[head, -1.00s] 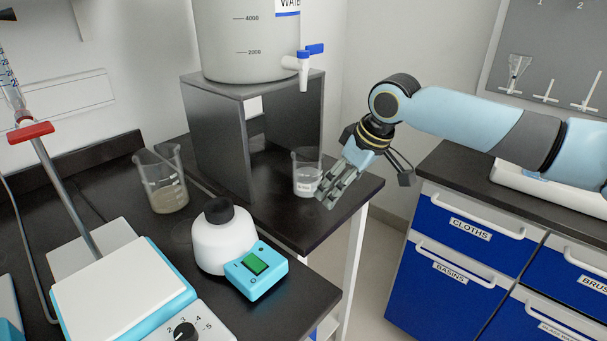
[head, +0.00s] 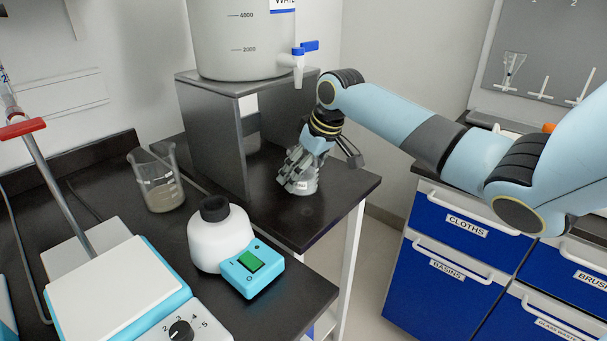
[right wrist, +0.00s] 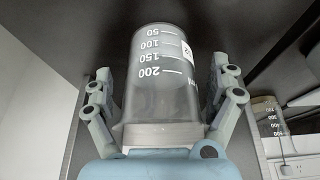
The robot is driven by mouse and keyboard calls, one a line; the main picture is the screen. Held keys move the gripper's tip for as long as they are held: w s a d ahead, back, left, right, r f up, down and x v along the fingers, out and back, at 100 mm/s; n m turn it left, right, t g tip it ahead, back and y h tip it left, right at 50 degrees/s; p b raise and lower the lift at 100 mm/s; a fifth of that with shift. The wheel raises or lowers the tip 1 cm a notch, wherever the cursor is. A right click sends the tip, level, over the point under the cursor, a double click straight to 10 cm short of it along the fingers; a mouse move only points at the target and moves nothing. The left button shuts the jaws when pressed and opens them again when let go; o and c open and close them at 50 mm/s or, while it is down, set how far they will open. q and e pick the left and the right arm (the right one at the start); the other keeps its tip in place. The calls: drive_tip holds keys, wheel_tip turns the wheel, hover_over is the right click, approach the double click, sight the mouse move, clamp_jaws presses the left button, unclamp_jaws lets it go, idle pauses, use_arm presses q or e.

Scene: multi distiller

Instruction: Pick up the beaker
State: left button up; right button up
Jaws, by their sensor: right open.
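A small clear beaker (head: 303,186) with white volume marks stands on the dark bench below the water tank's tap. It is partly hidden behind a finger of my right gripper (head: 320,170) in the head view. In the right wrist view, the beaker (right wrist: 160,85) sits between the two fingers of my right gripper (right wrist: 165,95). The fingers are open, one on each side, with a narrow gap visible at each side of the glass. My left gripper is not in view.
A larger beaker (head: 157,180) stands at the left on the bench. A white flask-like bottle (head: 219,238) and a cyan device (head: 252,268) stand in front. A grey stand (head: 210,130) carrying the water tank (head: 235,45) rises just behind the small beaker.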

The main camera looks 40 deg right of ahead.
drive_tip(key=c, duration=1.4)
drive_tip(key=shift+c, duration=0.6)
drive_tip(key=shift+r, duration=0.1)
